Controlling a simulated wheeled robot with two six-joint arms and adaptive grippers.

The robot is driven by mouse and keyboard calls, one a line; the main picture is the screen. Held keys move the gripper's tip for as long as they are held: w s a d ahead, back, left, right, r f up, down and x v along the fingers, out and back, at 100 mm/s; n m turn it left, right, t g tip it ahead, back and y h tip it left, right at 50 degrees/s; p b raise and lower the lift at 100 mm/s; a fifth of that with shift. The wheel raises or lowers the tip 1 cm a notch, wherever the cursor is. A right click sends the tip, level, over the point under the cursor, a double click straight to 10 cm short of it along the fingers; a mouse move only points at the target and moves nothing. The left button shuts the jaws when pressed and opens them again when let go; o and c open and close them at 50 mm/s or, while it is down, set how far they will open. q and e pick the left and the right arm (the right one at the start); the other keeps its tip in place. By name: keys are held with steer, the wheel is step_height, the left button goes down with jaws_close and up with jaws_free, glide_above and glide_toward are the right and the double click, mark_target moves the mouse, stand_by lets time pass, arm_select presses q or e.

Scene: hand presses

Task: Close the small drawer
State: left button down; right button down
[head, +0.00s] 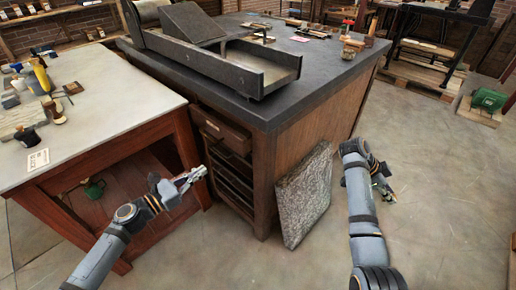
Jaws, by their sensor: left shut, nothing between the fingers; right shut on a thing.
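The small wooden drawer (222,130) is at the top of the open side of the dark-topped cabinet (290,120). Its front appears to stand out a little from the cabinet; the exact gap is hard to tell. My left gripper (196,177) is shut and empty, in front of the cabinet's lower shelves and below the drawer, apart from it in the picture. My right gripper (386,190) is over the floor right of the cabinet, partly hidden by its own wrist. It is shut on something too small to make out.
A pale-topped red wooden table (100,90) with tools stands close on the left, leaving a narrow gap to the drawer. A stone slab (304,195) leans on the cabinet's side. A metal press bed (215,55) stands on top.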

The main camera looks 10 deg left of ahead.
mark_target(238, 146)
arm_select(q)
steer(key=x, duration=1.3)
steer(key=shift+w+d, duration=0.2)
steer(key=shift+w, duration=0.1)
arm_select(e)
steer(key=shift+r, duration=0.2)
arm_select(q)
steer(key=x, duration=0.4)
steer(key=shift+w+d, duration=0.1)
steer(key=shift+w, duration=0.05)
arm_select(e)
steer(key=shift+f, duration=0.3)
arm_select(q)
steer(key=shift+w+d+r, duration=0.1)
steer(key=shift+w, duration=0.05)
arm_select(e)
steer(key=shift+a, duration=0.1)
arm_select(q)
steer(key=shift+r, duration=0.1)
arm_select(e)
steer(key=shift+r, duration=0.15)
steer(key=shift+s+a, duration=0.1)
